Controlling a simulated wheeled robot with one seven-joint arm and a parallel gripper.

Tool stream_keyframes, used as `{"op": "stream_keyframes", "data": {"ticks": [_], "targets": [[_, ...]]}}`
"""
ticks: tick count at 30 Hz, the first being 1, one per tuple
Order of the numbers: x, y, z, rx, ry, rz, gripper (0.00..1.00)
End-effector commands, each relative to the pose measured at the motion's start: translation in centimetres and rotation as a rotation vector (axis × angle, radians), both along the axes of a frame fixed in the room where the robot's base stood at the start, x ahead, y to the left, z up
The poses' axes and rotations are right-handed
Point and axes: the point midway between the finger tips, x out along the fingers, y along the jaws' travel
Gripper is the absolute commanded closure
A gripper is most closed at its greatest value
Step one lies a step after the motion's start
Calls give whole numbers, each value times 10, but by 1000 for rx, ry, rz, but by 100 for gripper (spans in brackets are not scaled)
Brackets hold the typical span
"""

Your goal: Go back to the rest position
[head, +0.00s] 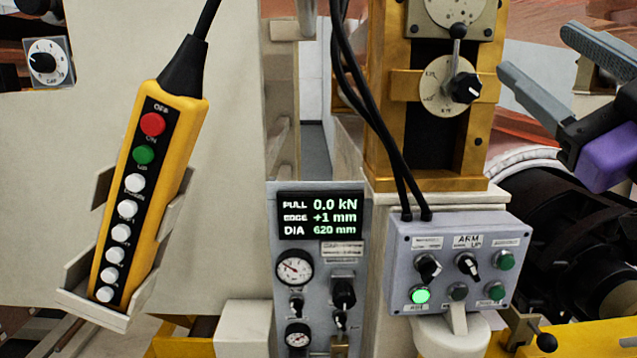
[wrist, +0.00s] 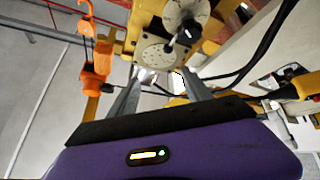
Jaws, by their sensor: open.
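My gripper (head: 545,83) is at the upper right of the head view, with two grey fingers spread apart and a purple body. Nothing is between the fingers. It is to the right of the brass-coloured dial unit (head: 381,110) and apart from it. In the wrist view my gripper (wrist: 160,95) shows its two fingers apart, with a round pale dial plate (wrist: 158,52) beyond them. No rest position is marked in either view.
A yellow push-button pendant (head: 155,190) sits in a holder at the left. A display panel (head: 320,216) and a grey switch box (head: 453,262) with a lit green lamp stand at the lower middle. Black cables (head: 362,100) hang before the dial unit. An orange hook (wrist: 97,65) hangs in the wrist view.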

Motion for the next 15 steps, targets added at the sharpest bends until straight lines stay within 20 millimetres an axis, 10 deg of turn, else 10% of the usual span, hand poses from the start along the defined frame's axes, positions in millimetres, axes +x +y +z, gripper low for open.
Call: {"op": "stream_keyframes", "data": {"ticks": [8,15], "targets": [[-7,-32,-42,263,-68,11,43],[-18,-50,-119,478,-65,-1,43]]}}
